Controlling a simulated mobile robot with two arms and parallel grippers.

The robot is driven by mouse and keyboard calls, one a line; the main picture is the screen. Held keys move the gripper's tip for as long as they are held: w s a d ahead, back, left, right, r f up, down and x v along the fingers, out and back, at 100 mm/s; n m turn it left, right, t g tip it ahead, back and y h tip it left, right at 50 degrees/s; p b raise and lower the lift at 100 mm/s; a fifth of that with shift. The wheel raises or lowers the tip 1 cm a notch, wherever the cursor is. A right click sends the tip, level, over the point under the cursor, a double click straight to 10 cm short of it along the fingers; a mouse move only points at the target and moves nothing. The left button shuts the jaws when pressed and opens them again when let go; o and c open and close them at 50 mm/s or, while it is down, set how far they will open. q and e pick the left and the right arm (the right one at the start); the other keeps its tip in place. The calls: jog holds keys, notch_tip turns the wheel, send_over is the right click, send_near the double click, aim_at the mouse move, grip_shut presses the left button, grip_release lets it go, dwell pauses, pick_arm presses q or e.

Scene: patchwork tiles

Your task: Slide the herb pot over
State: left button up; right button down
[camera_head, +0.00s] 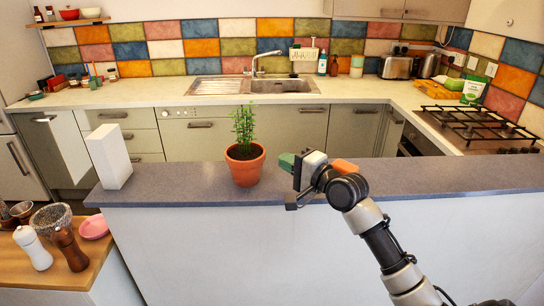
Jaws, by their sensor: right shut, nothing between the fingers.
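The herb pot (244,168) is a terracotta pot with a leafy green plant. It stands upright on the blue-grey counter (425,180), left of the middle of the head view. My right gripper (289,164) is over the same counter, just right of the pot, at about the height of its rim. The gripper is shut with nothing in it. A small gap shows between the gripper and the pot. My left gripper is not in view.
A white upright block (109,156) stands on the counter left of the pot, with bare counter between them. The counter to the right is clear. A wooden surface at lower left holds a white mill (33,248), a brown mill (70,249) and a pink bowl (94,227).

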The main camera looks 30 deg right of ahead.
aim_at(248, 160)
jog(key=shift+w+a+r+p, duration=0.1)
jog(key=shift+w+a+p, duration=0.2)
jog(key=shift+a, duration=0.3)
jog(key=shift+w+a+r+p, duration=0.15)
jog(key=shift+w+a, duration=0.2)
jog(key=shift+a, duration=0.25)
jog(key=shift+w+a+f, duration=0.25)
jog(key=shift+w+a, duration=0.05)
jog(key=shift+a, duration=0.2)
jog(key=shift+a+p, duration=0.15)
jog(key=shift+p, duration=0.2)
jog(key=w+a+p, duration=0.2)
jog(key=a, duration=0.1)
jog(key=w+a+r+p, duration=0.1)
jog(key=p, duration=0.1)
jog(key=shift+a, duration=0.25)
jog(key=w+a, duration=0.1)
jog(key=w+a+p, duration=0.1)
jog(key=a, duration=0.1)
jog(key=w+a, duration=0.1)
jog(key=shift+a+f, duration=0.25)
jog(key=shift+f, duration=0.1)
jog(key=shift+w+a+f, duration=0.1)
jog(key=shift+a+f, duration=0.05)
jog(key=shift+a, duration=0.1)
jog(key=shift+d, duration=0.1)
